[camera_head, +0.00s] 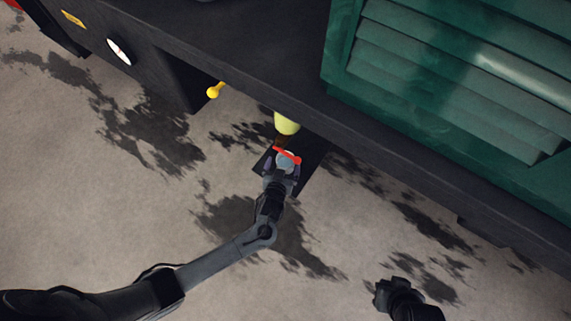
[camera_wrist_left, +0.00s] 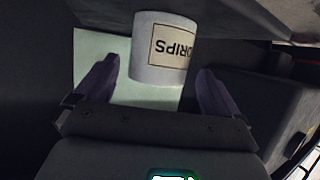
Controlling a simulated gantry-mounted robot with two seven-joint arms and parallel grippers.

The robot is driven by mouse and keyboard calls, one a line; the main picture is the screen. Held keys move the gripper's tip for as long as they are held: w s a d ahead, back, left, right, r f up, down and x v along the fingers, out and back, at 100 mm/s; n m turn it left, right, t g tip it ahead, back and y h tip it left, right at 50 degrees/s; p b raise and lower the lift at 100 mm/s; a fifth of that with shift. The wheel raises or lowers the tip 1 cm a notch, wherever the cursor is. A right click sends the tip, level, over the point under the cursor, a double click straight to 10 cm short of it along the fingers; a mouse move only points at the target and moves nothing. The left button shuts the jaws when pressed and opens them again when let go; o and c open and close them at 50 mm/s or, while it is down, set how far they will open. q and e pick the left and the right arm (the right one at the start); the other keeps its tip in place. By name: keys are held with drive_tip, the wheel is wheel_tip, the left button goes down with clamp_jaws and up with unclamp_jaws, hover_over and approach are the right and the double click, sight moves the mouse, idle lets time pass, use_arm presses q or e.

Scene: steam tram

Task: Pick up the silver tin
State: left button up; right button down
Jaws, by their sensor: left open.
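The silver tin (camera_wrist_left: 160,72) is a pale cylinder with a cream label whose word DRIPS reads upside down in the left wrist view. In the head view the tin (camera_head: 285,164) is a small grey round shape under the edge of the dark tram frame, partly covered by a red bar. My left gripper (camera_wrist_left: 156,78) is open, its two purple fingers on either side of the tin with gaps showing. It also shows in the head view (camera_head: 282,174). My right gripper (camera_head: 385,296) is at the lower right, dark and apart from the tin.
The dark tram frame (camera_head: 235,65) overhangs the tin. A yellow-green rounded thing (camera_head: 286,123) and a yellow knob (camera_head: 213,91) are close by. A red bar (camera_head: 288,154) crosses just above the tin. The stained floor (camera_head: 110,220) is open in front.

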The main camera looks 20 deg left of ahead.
sight(286, 162)
use_arm(q)
drive_tip(key=shift+w+f+b, duration=0.25)
drive_tip(key=shift+f+b, duration=0.05)
drive_tip(key=b+x, duration=0.3)
drive_tip(key=shift+w+f, duration=0.2)
drive_tip(key=shift+w, duration=0.1)
drive_tip(key=shift+w+a, duration=0.1)
drive_tip(key=shift+w, duration=0.3)
drive_tip(key=shift+c, duration=0.5)
drive_tip(key=c, duration=1.1)
drive_tip(key=shift+r, duration=0.1)
